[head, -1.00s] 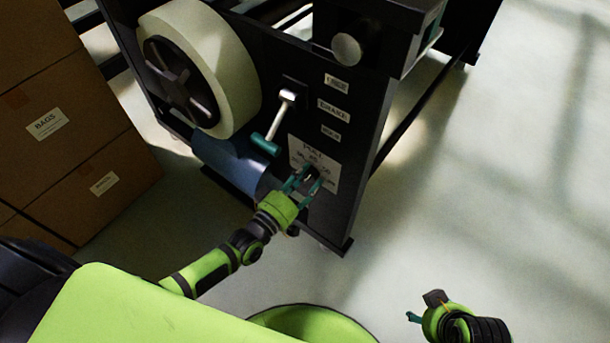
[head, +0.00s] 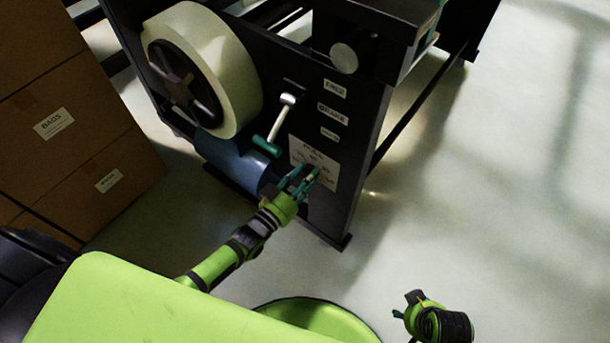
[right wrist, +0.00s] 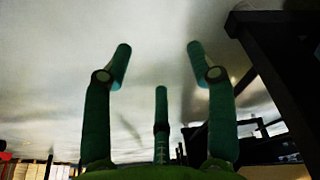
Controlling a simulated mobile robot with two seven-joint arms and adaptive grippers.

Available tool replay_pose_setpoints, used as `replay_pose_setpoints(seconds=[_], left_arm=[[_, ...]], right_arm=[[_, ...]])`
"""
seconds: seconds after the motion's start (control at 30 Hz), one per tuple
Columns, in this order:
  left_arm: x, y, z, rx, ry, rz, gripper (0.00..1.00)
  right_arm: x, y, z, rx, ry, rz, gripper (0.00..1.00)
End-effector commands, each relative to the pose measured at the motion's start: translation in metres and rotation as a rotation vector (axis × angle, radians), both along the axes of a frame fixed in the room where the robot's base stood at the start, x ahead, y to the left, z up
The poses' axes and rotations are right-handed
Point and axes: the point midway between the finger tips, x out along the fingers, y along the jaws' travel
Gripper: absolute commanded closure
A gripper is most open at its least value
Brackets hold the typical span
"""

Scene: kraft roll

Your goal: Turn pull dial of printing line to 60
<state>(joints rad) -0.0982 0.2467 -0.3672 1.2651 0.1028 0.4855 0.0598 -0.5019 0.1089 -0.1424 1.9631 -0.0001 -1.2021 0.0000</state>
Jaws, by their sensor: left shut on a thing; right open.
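The printing line is a dark machine frame (head: 352,130) with a pale dial plate (head: 326,181) low on its side panel. The print on the plate is too small to read. My left gripper (head: 307,178) is at this plate, its teal fingers shut on the pull dial. The fingers hide the dial, so its pointer and setting cannot be read. My right gripper (head: 408,304) is low at the right in the head view, away from the machine. In the right wrist view its teal fingers (right wrist: 160,62) are spread, open and empty.
A crank with a teal handle (head: 267,146) sticks out just above left of the dial plate. A large paper roll (head: 236,80) and a blue cylinder (head: 228,160) are beside it. Cardboard boxes (head: 70,150) stand at the left. The floor (head: 480,190) at the right is clear.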

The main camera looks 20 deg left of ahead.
Motion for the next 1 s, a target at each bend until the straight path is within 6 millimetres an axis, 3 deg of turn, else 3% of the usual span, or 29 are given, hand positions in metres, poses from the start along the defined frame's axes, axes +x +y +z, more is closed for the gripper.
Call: replay_pose_setpoints(seconds=[0.4, 0.97, 1.0], left_arm=[[-0.0018, -0.0024, -0.0046, 0.194, -0.057, -0.004, 0.88], [-0.0025, -0.0009, -0.0065, 0.229, -0.065, -0.004, 0.89], [-0.0026, -0.0008, -0.0066, 0.229, -0.065, -0.004, 0.52]], right_arm=[[-0.0028, -0.0001, -0.0099, -0.001, 0.008, 0.001, 0.43], [-0.0021, 0.0005, -0.0115, 0.001, 0.005, 0.002, 0.43], [-0.0021, 0.0005, -0.0115, 0.001, 0.005, 0.002, 0.43]])
